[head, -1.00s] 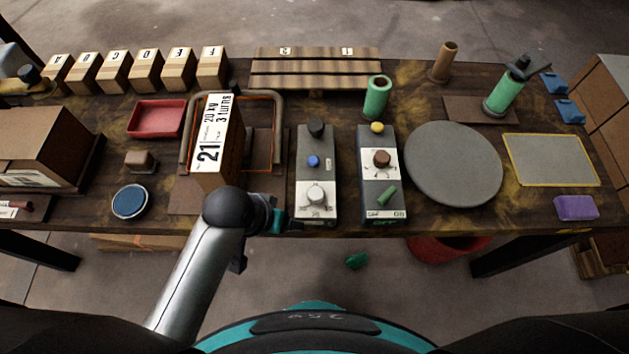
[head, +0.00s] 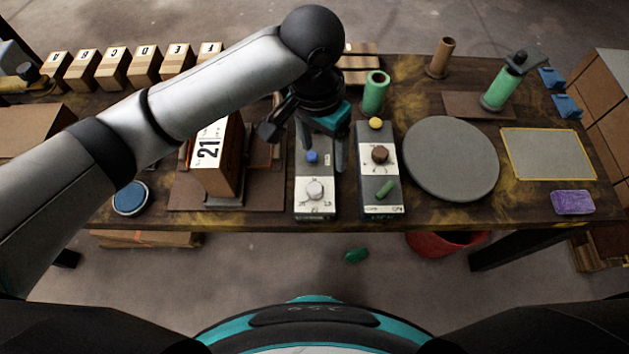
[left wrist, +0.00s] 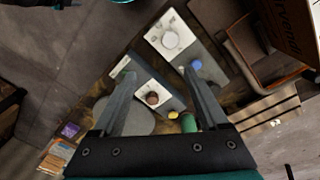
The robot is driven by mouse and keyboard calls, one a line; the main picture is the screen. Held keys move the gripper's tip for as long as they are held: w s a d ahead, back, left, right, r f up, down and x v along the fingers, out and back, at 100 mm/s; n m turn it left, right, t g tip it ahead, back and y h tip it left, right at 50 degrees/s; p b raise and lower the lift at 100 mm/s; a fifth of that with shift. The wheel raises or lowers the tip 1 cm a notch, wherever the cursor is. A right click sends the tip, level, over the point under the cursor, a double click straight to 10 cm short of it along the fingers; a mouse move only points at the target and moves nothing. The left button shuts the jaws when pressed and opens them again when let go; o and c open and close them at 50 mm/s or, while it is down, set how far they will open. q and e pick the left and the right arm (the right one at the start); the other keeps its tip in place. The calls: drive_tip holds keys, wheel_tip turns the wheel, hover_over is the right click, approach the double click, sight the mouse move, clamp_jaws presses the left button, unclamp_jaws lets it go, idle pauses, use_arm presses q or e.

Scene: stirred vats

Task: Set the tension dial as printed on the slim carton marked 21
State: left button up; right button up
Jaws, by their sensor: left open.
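The slim carton marked 21 (head: 208,155) stands on a brown board, partly covered by my left arm; its smaller print is hidden or unreadable. Right of it is a grey control box with a white dial (head: 315,190) and a blue button (head: 311,156). A second box beside it has a brown knob (head: 380,154), a yellow button (head: 376,124) and a green lever (head: 384,189). I cannot tell which is the tension dial. My left gripper (head: 323,155) is open and empty above the first box. The left wrist view also shows the white dial (left wrist: 170,40) and brown knob (left wrist: 152,98).
A green cylinder (head: 375,93) stands behind the second box. A round grey disc (head: 450,162) lies to its right. Lettered cartons (head: 115,70) line the back left. A blue round pad (head: 130,198) lies at the front left. A red bin (head: 445,243) is below the table edge.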

use_arm(q)
drive_tip(key=a+r+y, duration=0.1)
drive_tip(key=b, duration=0.4)
approach(314, 188)
wheel_tip(314, 188, down, 9)
drive_tip(key=shift+r, duration=0.2)
drive_tip(key=shift+c, duration=0.2)
clamp_jaws()
idle(0.3)
